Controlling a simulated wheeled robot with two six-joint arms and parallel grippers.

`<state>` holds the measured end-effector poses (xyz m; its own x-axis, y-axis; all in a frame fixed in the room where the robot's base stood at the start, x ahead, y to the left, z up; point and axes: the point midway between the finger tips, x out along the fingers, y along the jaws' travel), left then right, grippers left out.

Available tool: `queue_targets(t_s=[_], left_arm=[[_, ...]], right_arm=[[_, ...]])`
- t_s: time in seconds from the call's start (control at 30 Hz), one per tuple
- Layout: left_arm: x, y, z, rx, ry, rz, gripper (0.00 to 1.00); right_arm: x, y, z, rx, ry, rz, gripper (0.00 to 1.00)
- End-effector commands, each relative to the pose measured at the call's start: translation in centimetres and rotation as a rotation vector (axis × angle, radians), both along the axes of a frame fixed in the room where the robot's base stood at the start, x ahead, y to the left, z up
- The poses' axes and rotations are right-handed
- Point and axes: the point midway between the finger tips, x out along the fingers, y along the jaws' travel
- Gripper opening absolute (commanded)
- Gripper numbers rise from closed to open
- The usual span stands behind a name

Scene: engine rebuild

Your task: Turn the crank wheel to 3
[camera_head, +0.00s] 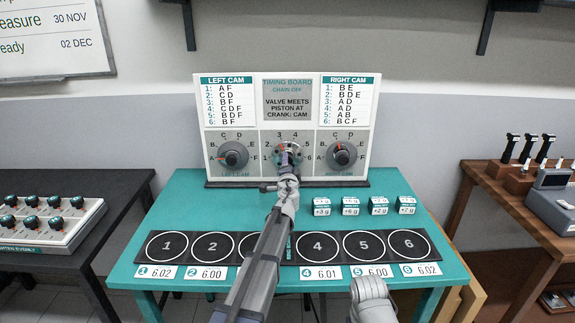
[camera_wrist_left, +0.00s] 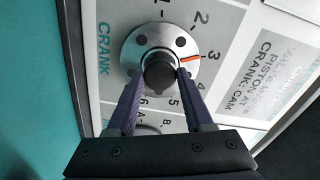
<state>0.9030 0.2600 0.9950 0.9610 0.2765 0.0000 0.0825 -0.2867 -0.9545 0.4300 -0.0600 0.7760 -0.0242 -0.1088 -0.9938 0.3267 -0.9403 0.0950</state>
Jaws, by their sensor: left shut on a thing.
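The crank wheel (camera_wrist_left: 143,42) is a silver disc with holes, a dark centre knob (camera_wrist_left: 159,70) and an orange mark (camera_wrist_left: 190,58). In the left wrist view the mark points toward the printed 3. In the head view the wheel sits in the middle of the timing board (camera_head: 300,92), mostly covered by my left gripper (camera_head: 288,160). In the left wrist view my left gripper (camera_wrist_left: 158,84) is shut on the knob, one finger on each side. My right gripper is out of sight.
The left cam dial (camera_head: 233,155) and right cam dial (camera_head: 341,155) flank the crank. Below, a black strip of numbered circles (camera_head: 317,247) and small labelled blocks (camera_head: 350,206) lie on the teal table (camera_head: 180,208). Part of my right arm shows at the bottom.

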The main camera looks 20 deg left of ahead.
Motion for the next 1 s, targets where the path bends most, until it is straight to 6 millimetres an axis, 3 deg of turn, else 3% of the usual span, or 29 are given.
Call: queue_targets(t_s=[0.3, 0.83, 0.87, 1.0], left_arm=[[-0.04, -0.06, -0.02, 0.105, 0.03, -0.001, 0.0], [-0.04, -0.07, -0.02, 0.124, 0.035, -0.001, 0.0], [-0.04, -0.07, -0.02, 0.123, 0.035, -0.001, 0.55], [-0.04, -0.06, -0.02, 0.123, 0.035, -0.001, 0.71]], right_arm=[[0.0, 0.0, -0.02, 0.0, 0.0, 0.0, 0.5], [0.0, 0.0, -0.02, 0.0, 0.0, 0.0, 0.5], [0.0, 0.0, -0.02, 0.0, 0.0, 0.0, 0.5], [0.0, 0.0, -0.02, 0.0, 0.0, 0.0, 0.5]])
